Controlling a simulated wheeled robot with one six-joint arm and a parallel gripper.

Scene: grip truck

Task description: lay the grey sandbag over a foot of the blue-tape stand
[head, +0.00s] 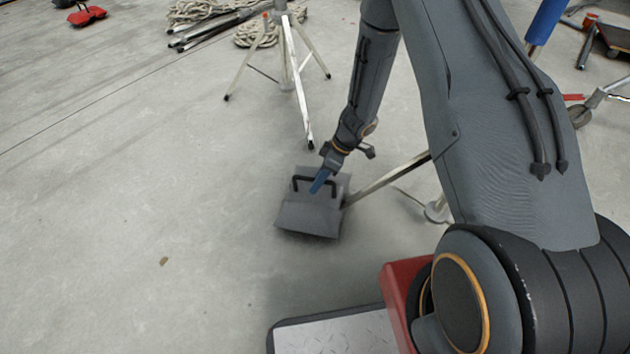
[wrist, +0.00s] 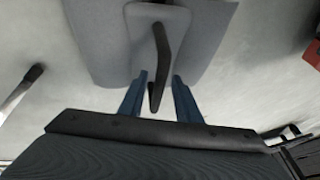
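The grey sandbag (head: 308,218) rests low at the floor in the middle of the head view, its black handle (head: 302,179) on top. The stand with blue tape (head: 546,20) is at the right, mostly behind my arm. One of its legs (head: 390,178) runs down to the bag's right edge; its end is hidden there, apparently under the bag. My gripper (head: 320,182) is at the handle. In the wrist view my gripper (wrist: 158,90) is open, with the handle (wrist: 160,55) between its blue fingers and gaps on both sides. The bag (wrist: 205,40) lies beyond.
Another stand (head: 285,60) with orange tape has a foot just behind the bag. Ropes (head: 195,10) and poles lie behind it. A red bag (head: 87,16) is far left. A cart (head: 613,38) is at the far right.

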